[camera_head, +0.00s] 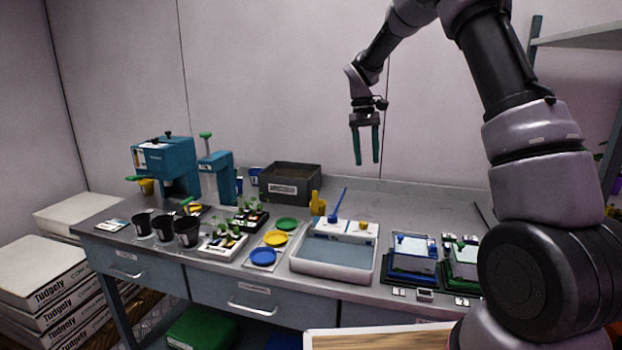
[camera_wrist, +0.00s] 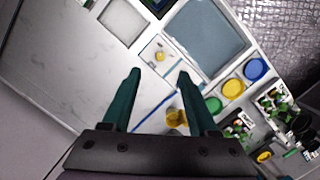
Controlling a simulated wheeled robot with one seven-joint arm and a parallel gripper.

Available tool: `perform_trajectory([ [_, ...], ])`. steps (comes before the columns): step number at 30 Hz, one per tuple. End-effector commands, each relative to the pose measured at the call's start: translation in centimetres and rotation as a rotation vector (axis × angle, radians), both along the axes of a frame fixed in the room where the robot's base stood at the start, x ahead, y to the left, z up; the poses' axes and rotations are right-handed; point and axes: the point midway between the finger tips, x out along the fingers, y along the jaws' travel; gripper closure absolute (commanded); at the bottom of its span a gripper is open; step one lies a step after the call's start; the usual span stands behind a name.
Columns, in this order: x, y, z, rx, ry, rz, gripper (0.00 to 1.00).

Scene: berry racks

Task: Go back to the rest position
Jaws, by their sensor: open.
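My gripper (camera_head: 367,146) hangs from my arm, high above the back of the bench, with its green fingers pointing down. The two fingers are apart and nothing is between them. In the wrist view my gripper (camera_wrist: 158,75) is also open and empty. The grey workbench (camera_head: 400,207) lies below it, with clear air between. The white tray (camera_head: 297,268) with a grey-blue inside stands below the gripper, nearer the bench's front. A blue stick (camera_head: 341,203) and a yellow piece (camera_head: 317,204) are at the tray's back.
Blue machines (camera_head: 165,163), black pots (camera_head: 188,232), seedling trays (camera_head: 222,247) and coloured lids (camera_head: 263,257) crowd the bench's left. A dark bin (camera_head: 290,184) stands at the back. Blue (camera_head: 412,262) and green (camera_head: 463,262) boxes are at the right. A shelf (camera_head: 580,38) is upper right.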

Motion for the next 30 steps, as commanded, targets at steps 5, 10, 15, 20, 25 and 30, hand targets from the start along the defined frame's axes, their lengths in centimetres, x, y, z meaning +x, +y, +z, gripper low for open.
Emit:
perform_trajectory([
  [5,-4.7,-1.6,7.1,0.051,-0.138,-0.112,0.40],
  [10,-9.9,-3.0,11.9,0.107,-0.266,-0.227,0.40],
  [15,-15.5,-4.1,15.2,0.172,-0.390,-0.346,0.40],
  [20,-20.9,-4.9,16.9,0.241,-0.507,-0.459,0.40],
  [25,-26.2,-5.6,17.3,0.320,-0.623,-0.578,0.40],
  [30,-29.7,-5.8,16.8,0.384,-0.702,-0.664,0.40],
])
